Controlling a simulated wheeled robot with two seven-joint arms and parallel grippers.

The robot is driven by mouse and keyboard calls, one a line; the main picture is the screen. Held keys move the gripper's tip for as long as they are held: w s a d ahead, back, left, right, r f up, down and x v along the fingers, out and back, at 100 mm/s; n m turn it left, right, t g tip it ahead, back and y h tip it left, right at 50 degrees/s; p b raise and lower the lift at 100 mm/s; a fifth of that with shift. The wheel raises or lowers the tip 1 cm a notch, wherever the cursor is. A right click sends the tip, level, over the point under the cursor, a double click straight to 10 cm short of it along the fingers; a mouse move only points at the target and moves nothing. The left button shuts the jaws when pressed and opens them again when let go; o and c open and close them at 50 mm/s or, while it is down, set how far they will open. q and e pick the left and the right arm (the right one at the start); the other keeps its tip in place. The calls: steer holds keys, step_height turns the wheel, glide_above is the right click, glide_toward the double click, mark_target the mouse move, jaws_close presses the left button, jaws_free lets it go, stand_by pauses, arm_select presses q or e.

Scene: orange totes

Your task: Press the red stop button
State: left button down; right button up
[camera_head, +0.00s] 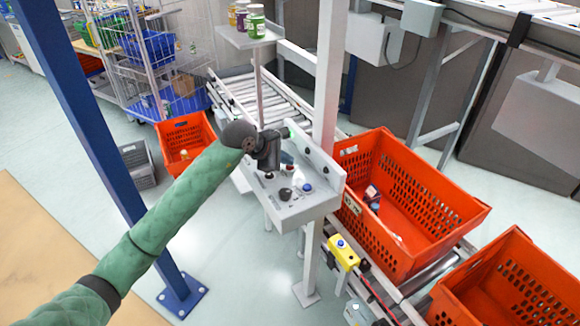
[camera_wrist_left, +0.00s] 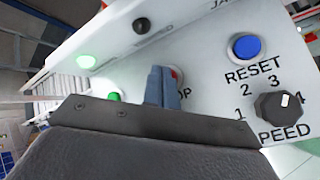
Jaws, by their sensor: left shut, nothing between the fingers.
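The control panel (camera_head: 318,207) is a light grey box on a post. My left gripper (camera_head: 287,158) is over its far left part, with its fingers pointing at the panel face. In the left wrist view, the blue-grey fingers (camera_wrist_left: 164,88) are together and empty. A small bit of the red stop button (camera_wrist_left: 175,74) shows just beside the fingertips, next to the letters "OP". The fingers hide most of the button, and I cannot tell whether they touch it. My right gripper is not in view.
The panel also has a blue reset button (camera_wrist_left: 246,46), a black speed knob (camera_wrist_left: 279,106), a green button (camera_wrist_left: 113,97) and a lit green lamp (camera_wrist_left: 86,62). An orange tote (camera_head: 440,225) stands right of the panel. A grey post (camera_head: 329,80) rises behind it.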

mark_target(287, 168)
arm_select(q)
steer(key=shift+f+b, duration=0.3)
steer(key=shift+b, duration=0.05)
stand_by(0.4)
steer(key=shift+r, duration=0.85)
steer(key=shift+r+p, duration=0.3)
steer(key=shift+r, duration=2.25)
steer(key=shift+d, duration=0.1)
